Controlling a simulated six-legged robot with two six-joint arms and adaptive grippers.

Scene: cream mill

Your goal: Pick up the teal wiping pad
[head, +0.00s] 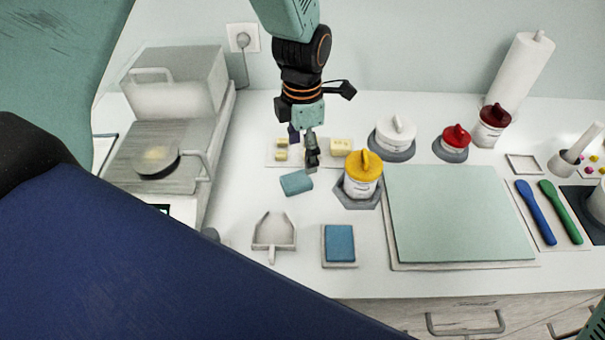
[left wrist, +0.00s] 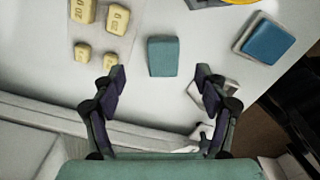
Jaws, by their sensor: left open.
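The teal wiping pad (head: 296,183) lies flat on the white counter, left of the yellow-lidded jar. In the left wrist view the pad (left wrist: 163,56) is near the upper middle, between and beyond the fingertips. My left gripper (head: 304,150) points down above the counter, just behind the pad in the head view. In the left wrist view my left gripper (left wrist: 160,75) is open and empty, its fingers spread wider than the pad. No contact with the pad shows. My right gripper is not in view.
A blue pad (head: 339,242) sits on a small tray. A yellow-lidded jar (head: 362,176) stands close right of the teal pad. Yellow weights (head: 341,146) lie behind it. A white scoop (head: 274,232) lies in front. A pale green board (head: 455,212) is at right.

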